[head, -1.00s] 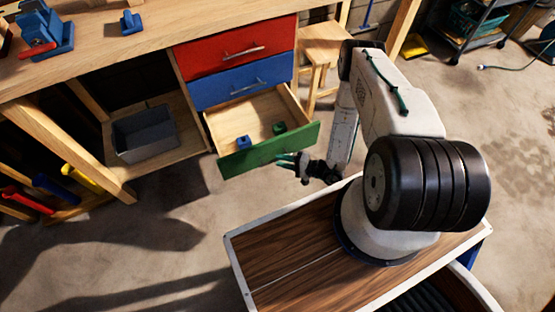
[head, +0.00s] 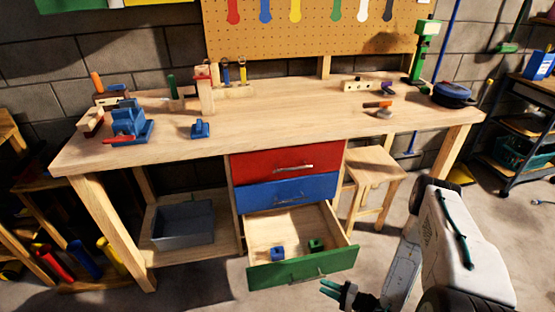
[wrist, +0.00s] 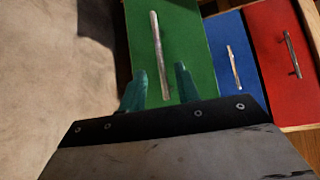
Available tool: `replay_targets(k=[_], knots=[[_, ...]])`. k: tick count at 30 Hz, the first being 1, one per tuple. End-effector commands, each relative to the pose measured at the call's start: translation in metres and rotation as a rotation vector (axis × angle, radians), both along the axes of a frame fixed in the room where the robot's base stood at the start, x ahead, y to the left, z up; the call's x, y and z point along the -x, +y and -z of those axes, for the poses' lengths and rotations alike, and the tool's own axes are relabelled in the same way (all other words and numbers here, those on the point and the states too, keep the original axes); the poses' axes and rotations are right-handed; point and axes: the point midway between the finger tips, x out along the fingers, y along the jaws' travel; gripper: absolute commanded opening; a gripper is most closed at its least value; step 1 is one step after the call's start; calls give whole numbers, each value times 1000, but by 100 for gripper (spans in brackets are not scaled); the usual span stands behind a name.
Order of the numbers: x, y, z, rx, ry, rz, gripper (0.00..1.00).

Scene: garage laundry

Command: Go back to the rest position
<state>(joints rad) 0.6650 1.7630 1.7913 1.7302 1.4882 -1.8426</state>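My gripper (head: 330,288) is at the lower right of the head view, just in front of the open green drawer (head: 303,268). The fingers do not appear to be around the handle. Inside the drawer lie a blue block-like piece (head: 278,253) and a green one (head: 316,245).
The closed red drawer (head: 287,161) and blue drawer (head: 288,193) are above the green one. A wooden stool (head: 375,167) stands to their right. The workbench (head: 260,130) carries a blue vise (head: 129,121) and other tools. A grey bin (head: 183,224) sits on the lower shelf.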

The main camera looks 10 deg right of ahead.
Motion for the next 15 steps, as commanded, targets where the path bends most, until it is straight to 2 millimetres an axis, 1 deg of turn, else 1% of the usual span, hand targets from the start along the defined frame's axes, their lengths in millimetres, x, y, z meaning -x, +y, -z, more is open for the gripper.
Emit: replay_targets(k=[2, 6, 8, 10, 11, 12, 15], knots=[[0, 0, 0, -9, 9, 2, 32], [3, 2, 0, -83, 88, -1, 32], [11, 10, -2, -144, 148, -27, 32], [27, 24, -8, -233, 238, -77, 32], [33, 28, -13, -268, 274, -103, 32], [37, 31, -23, -307, 318, -139, 32], [39, 32, -53, -368, 406, -239, 32]])
